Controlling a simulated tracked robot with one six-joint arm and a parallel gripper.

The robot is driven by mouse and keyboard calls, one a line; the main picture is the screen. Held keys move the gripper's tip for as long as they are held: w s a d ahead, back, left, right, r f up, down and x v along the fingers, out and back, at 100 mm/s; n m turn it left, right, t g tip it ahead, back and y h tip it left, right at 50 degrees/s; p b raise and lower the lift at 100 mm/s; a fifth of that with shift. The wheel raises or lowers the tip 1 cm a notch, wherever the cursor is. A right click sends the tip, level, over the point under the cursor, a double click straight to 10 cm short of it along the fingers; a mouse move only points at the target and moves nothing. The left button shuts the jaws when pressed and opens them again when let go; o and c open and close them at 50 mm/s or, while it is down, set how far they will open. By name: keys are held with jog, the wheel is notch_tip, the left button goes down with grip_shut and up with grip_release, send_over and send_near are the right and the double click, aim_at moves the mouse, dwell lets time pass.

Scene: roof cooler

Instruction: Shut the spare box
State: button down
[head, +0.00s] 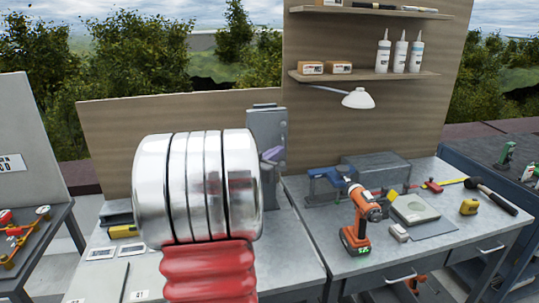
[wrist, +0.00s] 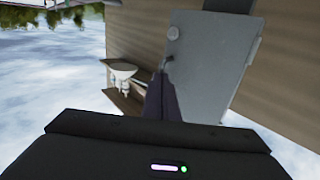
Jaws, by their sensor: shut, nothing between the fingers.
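A grey metal panel (head: 265,122), which looks like the spare box's lid or door, stands upright against the wooden back board in the head view. My arm hides much of what is around and below it. In the wrist view the same grey panel (wrist: 205,62) fills the upper right, tilted, with a small round fitting near its upper left corner. My gripper (wrist: 163,72) is shut and empty, its dark fingertips close to the panel's left edge; I cannot tell whether they touch it. In the head view my gripper (head: 273,153) shows as a small purplish tip in front of the panel.
A white lamp (head: 358,98) hangs below a shelf (head: 365,77) with bottles. Open air lies left in the wrist view.

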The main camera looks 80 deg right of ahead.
jog(key=x, duration=0.2)
jog(key=shift+d, duration=0.3)
jog(key=shift+a, duration=0.1)
jog(key=s+a+v, duration=0.1)
jog(key=s+v, duration=0.1)
jog(key=v, duration=1.1)
jog(key=shift+s+a, duration=0.25)
jog(key=shift+a, duration=0.05)
dwell(0.5)
